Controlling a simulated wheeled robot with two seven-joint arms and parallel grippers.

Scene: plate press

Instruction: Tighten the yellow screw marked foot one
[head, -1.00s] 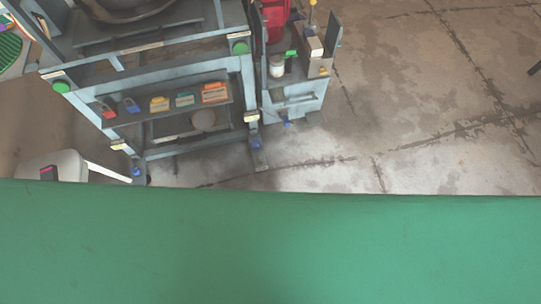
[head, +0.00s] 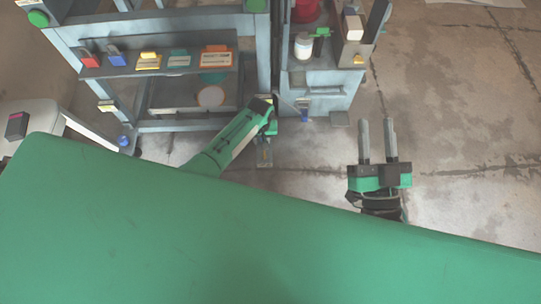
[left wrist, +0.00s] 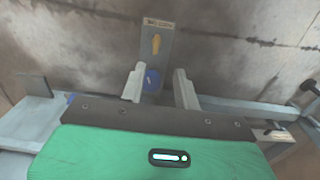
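My right gripper (head: 377,135) is open and empty over the floor.
The grey-blue frame (head: 200,125) has a shelf of coloured padlocks and tags (head: 178,60). A side cabinet (head: 325,92) holds a white jar (head: 304,46). A white stool (head: 40,112) stands at left. Floor at right is clear.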

